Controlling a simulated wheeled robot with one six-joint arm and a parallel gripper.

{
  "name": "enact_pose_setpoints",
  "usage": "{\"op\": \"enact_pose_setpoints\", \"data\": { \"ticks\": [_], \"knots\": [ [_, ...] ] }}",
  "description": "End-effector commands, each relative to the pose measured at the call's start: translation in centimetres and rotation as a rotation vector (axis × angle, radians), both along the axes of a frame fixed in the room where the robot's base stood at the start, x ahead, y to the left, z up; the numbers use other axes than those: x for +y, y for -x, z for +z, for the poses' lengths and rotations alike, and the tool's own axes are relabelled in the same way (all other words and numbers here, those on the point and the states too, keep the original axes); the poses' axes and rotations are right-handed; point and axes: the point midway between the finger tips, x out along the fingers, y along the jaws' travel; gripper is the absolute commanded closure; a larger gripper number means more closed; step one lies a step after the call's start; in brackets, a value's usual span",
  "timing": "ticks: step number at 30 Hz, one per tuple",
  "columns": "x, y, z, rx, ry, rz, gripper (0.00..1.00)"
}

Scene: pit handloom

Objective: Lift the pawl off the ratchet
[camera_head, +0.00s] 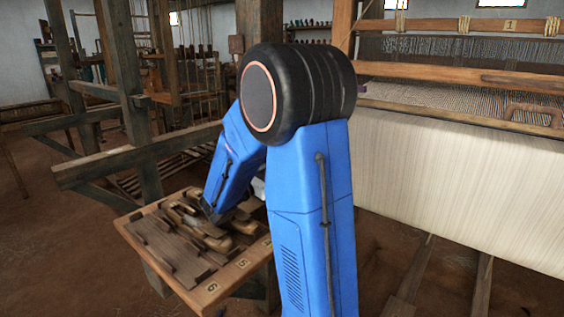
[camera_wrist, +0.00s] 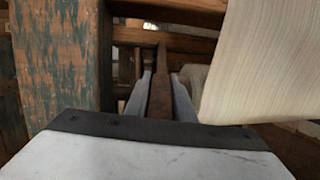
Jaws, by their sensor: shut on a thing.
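In the wrist view my gripper (camera_wrist: 161,88) points forward with its two grey fingers on either side of a narrow, rusty brown bar (camera_wrist: 160,97), which looks like the pawl. The fingers are shut on it. The bar runs away from me toward dark wooden beams. A ratchet cannot be made out clearly; a pale rounded shape (camera_wrist: 194,76) shows just right of the right finger, partly hidden. I cannot tell whether the bar touches any teeth. In the head view my blue arm hides my gripper and the bar.
A worn, green-flecked post (camera_wrist: 62,70) stands close on the left in the wrist view. Pale cloth (camera_wrist: 262,65) hangs close on the right, and shows as a wide sheet (camera_head: 450,190) in the head view. A numbered wooden tray (camera_head: 213,290) with tools stands left of my arm.

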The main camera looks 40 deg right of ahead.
Motion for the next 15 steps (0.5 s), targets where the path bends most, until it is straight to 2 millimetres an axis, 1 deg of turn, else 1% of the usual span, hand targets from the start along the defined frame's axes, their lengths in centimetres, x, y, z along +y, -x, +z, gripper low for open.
{"op": "enact_pose_setpoints", "data": {
  "ticks": [7,8,9,10,15],
  "knots": [
    [0.01,0.0,-0.02,0.0,-0.001,0.001,1.0],
    [0.02,0.0,-0.03,0.0,-0.001,0.001,0.71],
    [0.02,0.0,-0.03,0.0,-0.001,0.001,0.61],
    [0.02,0.0,-0.03,0.0,-0.001,0.001,0.59],
    [0.03,0.0,-0.02,0.0,-0.001,0.001,0.59]
  ]
}}
